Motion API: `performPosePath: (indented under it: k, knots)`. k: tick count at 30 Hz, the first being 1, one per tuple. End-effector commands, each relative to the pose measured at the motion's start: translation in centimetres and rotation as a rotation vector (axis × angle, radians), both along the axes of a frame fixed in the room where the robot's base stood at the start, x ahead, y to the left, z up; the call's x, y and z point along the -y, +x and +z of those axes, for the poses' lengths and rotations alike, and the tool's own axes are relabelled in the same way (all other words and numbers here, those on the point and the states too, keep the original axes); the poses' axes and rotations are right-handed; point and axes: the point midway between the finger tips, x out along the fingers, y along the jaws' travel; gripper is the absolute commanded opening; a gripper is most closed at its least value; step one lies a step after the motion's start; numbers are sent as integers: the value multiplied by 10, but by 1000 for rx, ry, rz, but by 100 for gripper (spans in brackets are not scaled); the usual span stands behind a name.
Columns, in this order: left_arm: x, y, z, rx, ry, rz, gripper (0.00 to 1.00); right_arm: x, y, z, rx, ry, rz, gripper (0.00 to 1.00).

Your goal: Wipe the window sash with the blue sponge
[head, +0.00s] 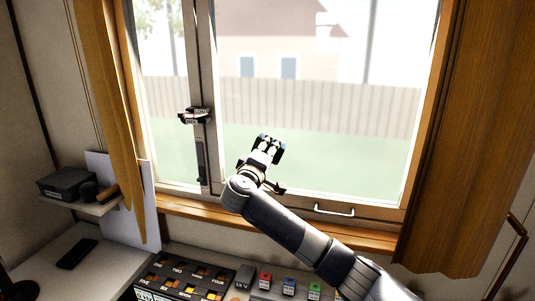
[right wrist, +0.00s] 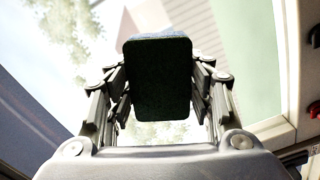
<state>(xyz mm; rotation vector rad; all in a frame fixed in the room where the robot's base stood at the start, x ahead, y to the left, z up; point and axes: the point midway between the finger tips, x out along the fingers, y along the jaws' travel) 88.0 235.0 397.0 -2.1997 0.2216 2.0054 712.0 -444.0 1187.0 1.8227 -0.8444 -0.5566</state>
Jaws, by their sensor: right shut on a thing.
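The window sash (head: 206,60) is a pale frame around the glass, with a white pull handle (head: 334,210) on its lower rail. My right gripper (head: 266,141) is raised in front of the lower left part of the pane. It also shows in the right wrist view, where it is shut on the blue sponge (right wrist: 158,78), a dark block with a bluish top edge held between the fingers. In the head view I cannot make out the sponge at the gripper. I cannot tell whether the sponge touches the glass or sash. My left gripper is not in view.
A latch-like fitting (head: 193,116) sticks out on the window's left upright. Wooden curtains (head: 475,130) flank the window. A small shelf (head: 95,207) holds a black box (head: 66,182) at the left.

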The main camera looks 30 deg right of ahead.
Motion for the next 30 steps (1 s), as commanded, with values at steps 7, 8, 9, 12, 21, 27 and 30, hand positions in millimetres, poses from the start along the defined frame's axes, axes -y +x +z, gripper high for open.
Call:
performPosePath:
  k: [7, 8, 9, 12, 21, 27, 30]
  knots:
    - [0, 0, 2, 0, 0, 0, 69, 9, -10, 0, 0, 1, -2, 30]
    - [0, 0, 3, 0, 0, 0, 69, 11, -12, 0, 0, 1, -2, 30]
    - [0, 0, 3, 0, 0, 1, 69, 13, -15, 0, -1, -1, -2, 30]
    - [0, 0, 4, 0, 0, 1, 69, 19, -22, 0, -1, 0, -3, 30]
    - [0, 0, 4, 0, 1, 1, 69, 28, -30, -1, -1, 1, -1, 30]
    - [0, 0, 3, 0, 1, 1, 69, 22, -23, -1, 1, 2, -1, 30]
    - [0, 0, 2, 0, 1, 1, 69, 15, -16, -1, 0, 2, 1, 30]
